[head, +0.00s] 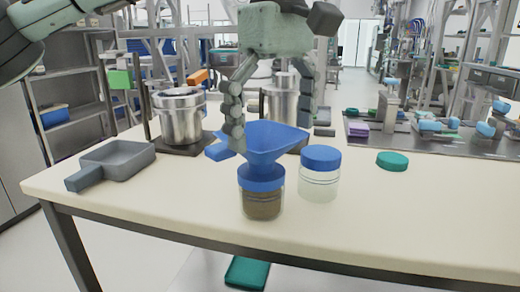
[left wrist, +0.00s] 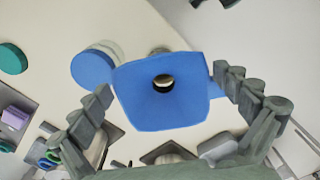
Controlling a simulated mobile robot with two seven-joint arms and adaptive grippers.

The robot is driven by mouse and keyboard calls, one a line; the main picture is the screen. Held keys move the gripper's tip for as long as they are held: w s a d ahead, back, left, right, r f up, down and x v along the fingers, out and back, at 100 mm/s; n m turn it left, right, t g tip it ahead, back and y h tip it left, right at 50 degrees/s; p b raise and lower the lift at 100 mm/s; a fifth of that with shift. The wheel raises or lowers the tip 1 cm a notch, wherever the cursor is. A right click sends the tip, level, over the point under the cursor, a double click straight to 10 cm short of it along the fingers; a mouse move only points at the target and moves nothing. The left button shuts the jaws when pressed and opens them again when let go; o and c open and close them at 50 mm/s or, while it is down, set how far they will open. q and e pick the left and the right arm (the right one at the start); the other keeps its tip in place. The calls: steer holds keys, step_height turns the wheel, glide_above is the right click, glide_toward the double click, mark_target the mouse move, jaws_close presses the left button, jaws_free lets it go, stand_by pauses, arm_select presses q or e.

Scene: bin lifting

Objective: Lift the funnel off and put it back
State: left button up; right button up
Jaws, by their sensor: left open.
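The blue funnel (head: 272,139) sits upright on a jar (head: 262,205) that has a blue collar and brown contents. My left gripper (head: 268,136) comes down from above with its fingers spread, one on each side of the funnel's wide mouth. In the left wrist view the funnel (left wrist: 150,105) lies between the open fingers (left wrist: 162,86), and its round hole shows. My right gripper is in neither view.
A clear jar with a blue lid (head: 320,158) stands close to the right of the funnel jar. A teal lid (head: 392,160) lies further right. A grey scoop (head: 118,158) and a metal pot (head: 181,118) stand to the left. The table's front right is clear.

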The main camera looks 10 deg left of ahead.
mark_target(274, 173)
arm_select(q)
step_height(274, 173, down, 5)
steer(key=shift+f, duration=0.2)
steer(key=shift+c, duration=0.5)
steer(key=c, duration=0.8)
